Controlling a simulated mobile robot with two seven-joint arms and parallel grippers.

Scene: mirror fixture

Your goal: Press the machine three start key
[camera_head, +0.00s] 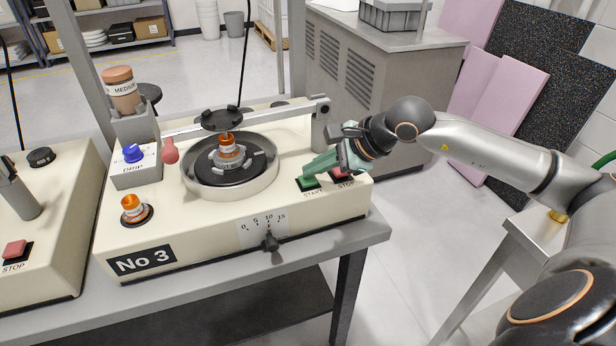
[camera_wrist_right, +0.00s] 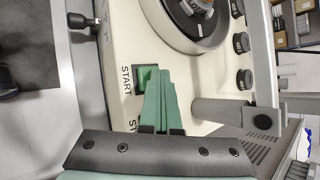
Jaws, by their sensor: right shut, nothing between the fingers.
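Machine three is the cream unit with the "No 3" plate (camera_head: 141,260) on the metal table. Its green start key (camera_head: 307,185), labelled START, sits at the front right; it also shows in the wrist view (camera_wrist_right: 142,79). The red stop key (camera_head: 342,173) is just right of it, partly behind my gripper. My right gripper (camera_head: 308,169) comes in from the right, its green fingers shut together and empty. In the wrist view its fingertips (camera_wrist_right: 159,72) overlap the start key's edge. I cannot tell whether they touch it. My left gripper is out of view.
A round turntable (camera_head: 231,178) with an orange-capped jar is left of the keys. A knob with a scale (camera_head: 270,242) is on the front face. A grey post (camera_head: 320,128) with an arm stands behind the keys. Another machine (camera_head: 55,220) stands at left.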

